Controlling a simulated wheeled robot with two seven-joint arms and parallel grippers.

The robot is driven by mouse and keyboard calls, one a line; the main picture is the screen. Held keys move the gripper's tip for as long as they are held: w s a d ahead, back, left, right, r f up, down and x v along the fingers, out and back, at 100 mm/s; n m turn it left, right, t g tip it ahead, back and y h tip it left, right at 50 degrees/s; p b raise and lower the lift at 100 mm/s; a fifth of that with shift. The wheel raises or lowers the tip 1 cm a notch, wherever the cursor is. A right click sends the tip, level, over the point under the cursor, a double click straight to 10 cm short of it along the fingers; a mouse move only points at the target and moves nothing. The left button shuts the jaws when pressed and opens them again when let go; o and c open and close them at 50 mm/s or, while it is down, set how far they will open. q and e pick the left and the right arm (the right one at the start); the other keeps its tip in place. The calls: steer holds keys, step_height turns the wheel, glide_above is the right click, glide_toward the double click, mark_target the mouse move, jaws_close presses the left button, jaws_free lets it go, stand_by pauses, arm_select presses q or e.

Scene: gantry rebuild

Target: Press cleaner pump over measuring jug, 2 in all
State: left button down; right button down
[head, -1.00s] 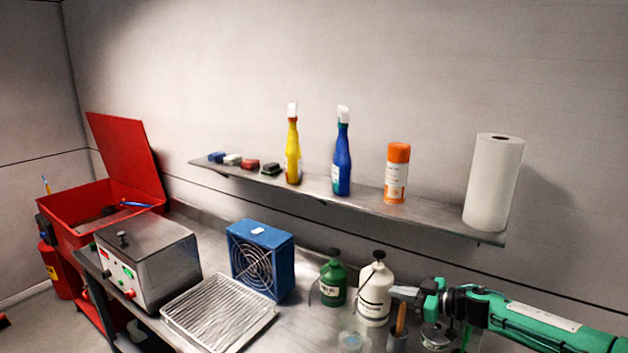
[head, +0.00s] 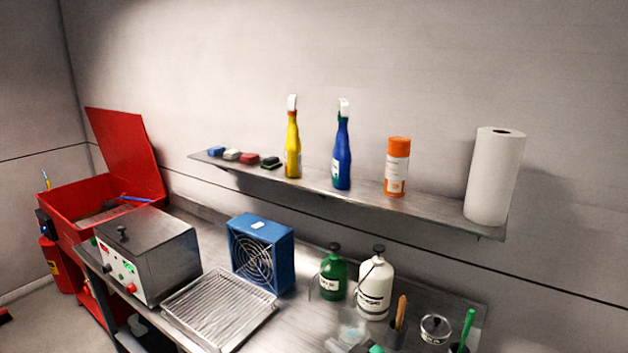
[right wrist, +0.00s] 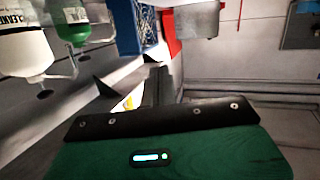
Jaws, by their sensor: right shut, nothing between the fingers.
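The white bottle (head: 375,288) has a black pump top (head: 378,248) and stands upright on the steel bench. In the right wrist view, which is upside down, its label (right wrist: 15,17) reads CLEANER. A clear vessel, apparently the measuring jug (head: 352,331), stands in front of it and is faint. A green pump bottle (head: 333,276) stands to its left. My right gripper (head: 338,346) is shut and empty at the bottom edge, in front of the jug and apart from the bottle; most of it is cut off. My left gripper is not in view.
A wire rack tray (head: 218,312), a blue fan box (head: 261,258) and a steel machine (head: 150,255) stand left. Right of the white bottle are a cup with a wooden handle (head: 399,318), a round tin (head: 435,329) and a green-handled tool (head: 467,328). A shelf (head: 430,212) hangs above.

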steer(key=s+d+f+m+g+h, duration=0.25)
steer(key=s+d, duration=0.35)
steer(key=s, duration=0.6)
steer(key=s+d+f+m+g+h, duration=0.2)
steer(key=s+d+f+g+h, duration=0.3)
steer(key=s, duration=0.8)
steer(key=s+d+f+m+g+h, duration=0.1)
steer(key=s+d+m+h, duration=0.1)
steer(key=s+d, duration=0.75)
steer(key=s+a+f+g+b, duration=0.1)
steer(key=a+f, duration=0.1)
steer(key=f, duration=1.3)
steer(key=s+a+f+b, duration=0.1)
steer(key=f, duration=1.5)
steer(key=s+d+f+g+b, duration=0.1)
steer(key=s+d+f+b, duration=0.1)
steer(key=s+f, duration=1.7)
step_height(320, 180, down, 5)
steer(key=shift+s+d+r+g+b, duration=0.1)
steer(key=shift+s+d+g+b, duration=0.25)
steer(key=shift+d, duration=0.45)
steer(key=shift+n+h, duration=0.25)
steer(key=shift+d, duration=0.1)
